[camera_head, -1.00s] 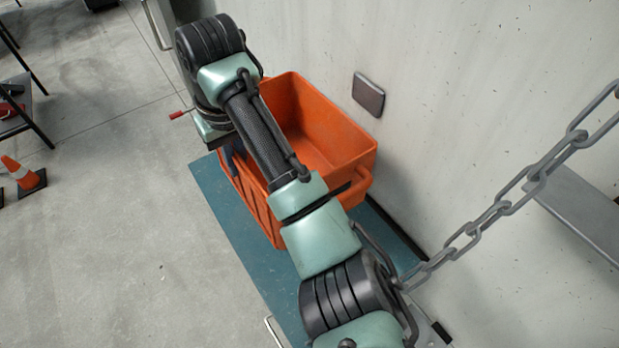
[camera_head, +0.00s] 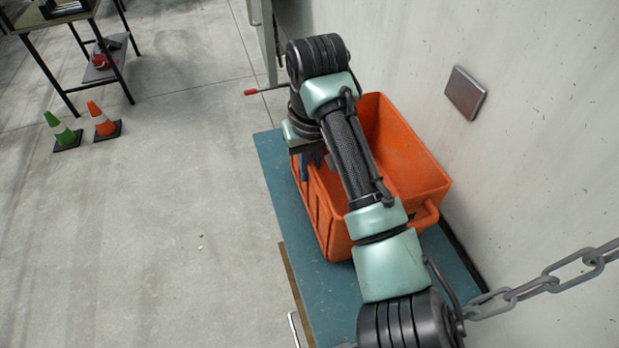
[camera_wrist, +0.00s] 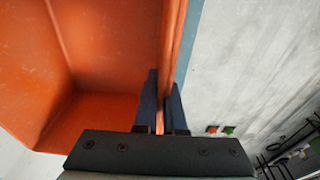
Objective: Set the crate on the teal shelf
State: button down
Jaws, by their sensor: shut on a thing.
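The orange crate (camera_head: 408,150) is upright and looks empty, over the teal shelf (camera_head: 284,205) beside the wall. I cannot tell whether its base touches the shelf. My gripper (camera_head: 313,160) is shut on the crate's left rim. The wrist view shows my two dark fingers (camera_wrist: 162,105) on either side of the rim, with the crate's inside (camera_wrist: 110,45) at left and a teal strip of the shelf (camera_wrist: 191,42) at right. My arm hides part of the crate's middle and near side.
A grey chain (camera_head: 550,285) hangs at the lower right. A metal plate (camera_head: 465,93) is on the wall. A green cone (camera_head: 60,130) and an orange cone (camera_head: 101,121) stand near a table (camera_head: 50,22) at the upper left. The floor left of the shelf is clear.

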jog(key=shift+w+f, duration=0.1)
jog(key=shift+f, duration=0.3)
jog(key=c, duration=1.4)
grip_release()
jog(key=shift+f, duration=0.2)
jog(key=o, duration=0.4)
